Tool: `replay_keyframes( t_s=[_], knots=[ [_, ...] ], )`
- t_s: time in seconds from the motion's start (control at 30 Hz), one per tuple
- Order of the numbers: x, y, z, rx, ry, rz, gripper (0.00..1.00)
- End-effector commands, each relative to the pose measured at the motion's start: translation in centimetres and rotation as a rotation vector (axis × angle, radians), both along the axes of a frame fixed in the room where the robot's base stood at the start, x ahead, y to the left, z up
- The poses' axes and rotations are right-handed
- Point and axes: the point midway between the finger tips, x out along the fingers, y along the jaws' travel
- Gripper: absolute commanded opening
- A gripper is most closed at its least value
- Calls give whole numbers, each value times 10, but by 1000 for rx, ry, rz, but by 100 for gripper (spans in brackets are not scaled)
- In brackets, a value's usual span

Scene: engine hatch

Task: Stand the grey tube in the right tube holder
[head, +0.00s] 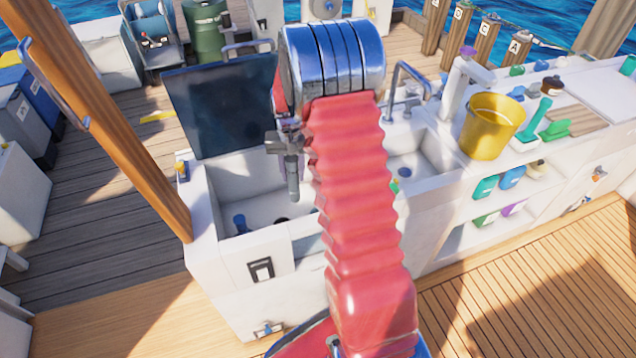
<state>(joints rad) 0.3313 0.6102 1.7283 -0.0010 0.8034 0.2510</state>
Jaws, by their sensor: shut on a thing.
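My gripper (287,147) is shut on the grey tube (293,183). The tube hangs nearly upright below the jaws, above the open white hatch box (215,205). Inside the box, a small blue upright piece (240,224) stands at the left. A small dark piece (282,220) shows on the box floor below and slightly left of the tube's lower end; I cannot tell whether either is a tube holder. My red arm hides the right part of the box.
The hatch's dark lid (222,107) stands open behind the box. A wooden post (110,125) rises at the left. To the right are a sink (420,165), a tap (405,85) and a yellow bucket (492,125) on the counter.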

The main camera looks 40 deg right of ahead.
Motion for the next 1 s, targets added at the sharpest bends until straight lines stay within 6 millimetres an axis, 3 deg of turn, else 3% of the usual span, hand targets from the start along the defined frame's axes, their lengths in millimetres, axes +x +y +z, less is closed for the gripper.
replay_keyframes(
  t_s=[0.1,0.3,1.0],
  knots=[
    [-11,-37,-33,1,5,-185,0],
    [-23,-73,-65,0,2,-381,0],
    [-25,-79,-79,-1,1,-417,0]
  ],
)
